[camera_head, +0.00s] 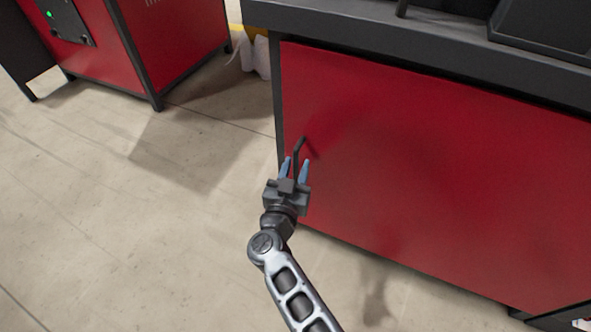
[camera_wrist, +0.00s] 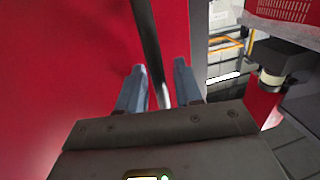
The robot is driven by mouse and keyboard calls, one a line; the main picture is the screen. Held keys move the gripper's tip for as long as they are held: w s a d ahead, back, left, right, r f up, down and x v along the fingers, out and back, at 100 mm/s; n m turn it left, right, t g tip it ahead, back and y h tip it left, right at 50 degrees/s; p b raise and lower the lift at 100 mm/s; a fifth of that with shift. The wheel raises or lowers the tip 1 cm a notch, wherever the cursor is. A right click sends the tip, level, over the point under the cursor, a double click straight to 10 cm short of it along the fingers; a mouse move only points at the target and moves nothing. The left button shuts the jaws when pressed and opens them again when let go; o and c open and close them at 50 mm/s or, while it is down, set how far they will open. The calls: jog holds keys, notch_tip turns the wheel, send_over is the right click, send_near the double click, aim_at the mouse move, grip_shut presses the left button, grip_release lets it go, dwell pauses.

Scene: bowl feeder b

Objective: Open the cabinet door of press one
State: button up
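The red cabinet door (camera_head: 430,170) fills the front of the machine on the right in the head view and looks closed. Its dark bar handle (camera_head: 300,147) stands near the door's left edge. My gripper (camera_head: 295,168) is at the handle with its blue fingers apart. In the wrist view the handle (camera_wrist: 147,45) runs down between the two fingertips of my gripper (camera_wrist: 160,75), with the red door (camera_wrist: 60,80) behind and to the left. The fingers look open around the handle. I cannot tell whether either finger touches it.
The machine's dark grey top (camera_head: 400,40) overhangs the door. Another red machine (camera_head: 130,45) with a green light stands at the upper left. A white object (camera_head: 255,55) lies on the floor between the machines. The concrete floor (camera_head: 130,220) at the left is clear.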

grip_shut()
dwell(0.5)
